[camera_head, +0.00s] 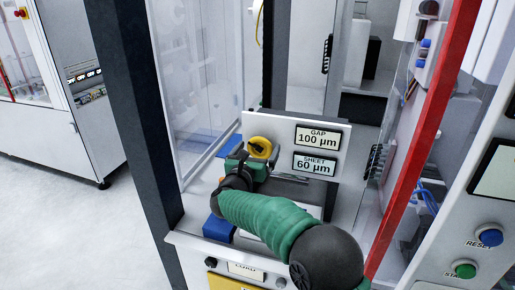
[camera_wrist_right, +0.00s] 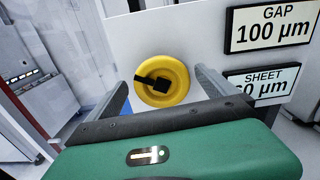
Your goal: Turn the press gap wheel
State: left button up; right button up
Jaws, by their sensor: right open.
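The press gap wheel (camera_head: 260,146) is a yellow round wheel with a dark handle, mounted on the white panel. It also shows face-on in the right wrist view (camera_wrist_right: 179,94), with a black bar across its hub. My right gripper (camera_head: 250,160) is open in front of the wheel. In the right wrist view its two grey fingers (camera_wrist_right: 157,78) stand to the left and right of the wheel, with space between them. I cannot tell how far the fingertips are from the panel. The display (camera_head: 317,137) reads GAP 100 µm. My left gripper is out of view.
Below the gap display is a SHEET 60 µm display (camera_head: 314,164). A dark post (camera_head: 138,110) on the left and a red post (camera_head: 425,140) on the right frame the opening. Clear panels stand inside. RESET (camera_head: 489,237) and green (camera_head: 465,270) buttons are at right.

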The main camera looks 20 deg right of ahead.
jog(key=shift+w+d, duration=0.1)
jog(key=shift+d, duration=0.05)
jog(key=shift+c, duration=0.3)
jog(key=c, duration=1.3)
jog(key=shift+c, duration=0.2)
jog(key=shift+n, duration=0.3)
